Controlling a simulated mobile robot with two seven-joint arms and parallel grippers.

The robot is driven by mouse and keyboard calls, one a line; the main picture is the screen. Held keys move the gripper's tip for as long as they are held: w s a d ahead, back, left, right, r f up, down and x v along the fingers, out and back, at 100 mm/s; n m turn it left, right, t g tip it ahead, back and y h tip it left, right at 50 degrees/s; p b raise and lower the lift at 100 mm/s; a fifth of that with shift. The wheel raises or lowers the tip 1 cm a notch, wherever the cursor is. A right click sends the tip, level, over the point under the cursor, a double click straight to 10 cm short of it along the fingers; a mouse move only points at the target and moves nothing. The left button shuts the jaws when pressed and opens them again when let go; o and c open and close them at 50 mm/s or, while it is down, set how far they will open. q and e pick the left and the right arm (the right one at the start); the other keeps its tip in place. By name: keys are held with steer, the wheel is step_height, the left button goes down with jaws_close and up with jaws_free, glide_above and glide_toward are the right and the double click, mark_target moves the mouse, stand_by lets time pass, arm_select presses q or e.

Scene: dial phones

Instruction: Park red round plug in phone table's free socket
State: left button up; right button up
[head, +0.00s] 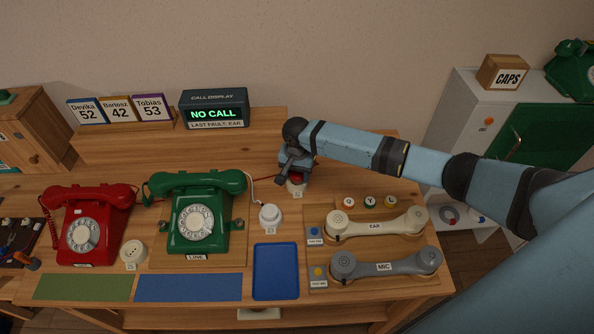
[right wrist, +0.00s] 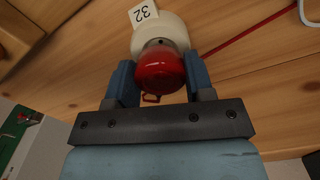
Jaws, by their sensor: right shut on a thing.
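My right gripper (head: 293,176) reaches in from the right over the back of the phone table (head: 215,290). It is shut on the red round plug (right wrist: 160,70), which sits between its two blue fingers in the right wrist view. The plug's red cord (right wrist: 250,35) trails off to one side. The plug's face meets a round white socket marked 32 (right wrist: 160,32), also seen under the gripper in the head view (head: 297,190). I cannot tell whether it is fully seated. Another round white socket (head: 133,252), with holes showing, stands between the phones. My left gripper is not in view.
A white plug (head: 270,215) sits right of the green phone (head: 197,212). The red phone (head: 88,225) stands at left. A blue tray (head: 276,272) lies in front; cream (head: 375,224) and grey (head: 385,263) handsets lie at right. The call display (head: 213,108) stands behind.

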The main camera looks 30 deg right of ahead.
steer(key=shift+f, duration=0.7)
stand_by(0.3)
steer(key=o, duration=0.9)
step_height(320, 180, up, 14)
steer(key=shift+f, duration=0.1)
stand_by(0.5)
